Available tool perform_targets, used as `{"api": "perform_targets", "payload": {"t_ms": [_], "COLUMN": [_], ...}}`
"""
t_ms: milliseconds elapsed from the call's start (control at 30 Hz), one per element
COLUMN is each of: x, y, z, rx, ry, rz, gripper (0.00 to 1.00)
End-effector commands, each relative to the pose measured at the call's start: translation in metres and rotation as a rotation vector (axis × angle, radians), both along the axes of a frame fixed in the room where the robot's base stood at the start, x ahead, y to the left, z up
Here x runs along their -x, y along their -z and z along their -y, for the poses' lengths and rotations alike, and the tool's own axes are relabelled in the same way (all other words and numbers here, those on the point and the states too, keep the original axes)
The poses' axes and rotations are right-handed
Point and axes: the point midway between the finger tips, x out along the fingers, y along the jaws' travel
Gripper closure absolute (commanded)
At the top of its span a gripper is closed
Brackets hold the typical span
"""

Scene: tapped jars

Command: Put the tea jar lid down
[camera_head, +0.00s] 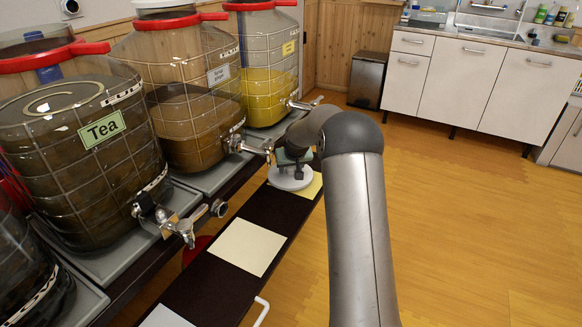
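The tea jar (85,150) is a large dark-filled glass jar with a green "Tea" label, at the left. Its red-ringed mouth (30,62) has no white lid on it. A white round lid (290,182) is over the pale sheet at the far end of the dark low shelf. I cannot tell whether it rests on the sheet or hangs just above it. My gripper (291,166) points down at the lid's top centre, with its fingers at the lid. The fingertips are small and partly hidden, so their grip is unclear.
A brown-filled jar (185,100) and a yellow-filled jar (265,85) stand beyond the tea jar. Metal taps, such as the tea jar's tap (170,220), stick out towards the dark shelf (205,290). Another pale sheet (246,246) on it is bare. Open wooden floor lies right.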

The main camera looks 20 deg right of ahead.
Motion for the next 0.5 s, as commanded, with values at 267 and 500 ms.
{"api": "perform_targets", "payload": {"t_ms": [267, 500], "x": [0.0, 0.014], "y": [-0.003, -0.032], "z": [0.0, -0.002], "rx": [0.0, 0.001], "ry": [0.0, 0.0], "rz": [0.001, 0.003], "gripper": [0.52, 0.52]}}
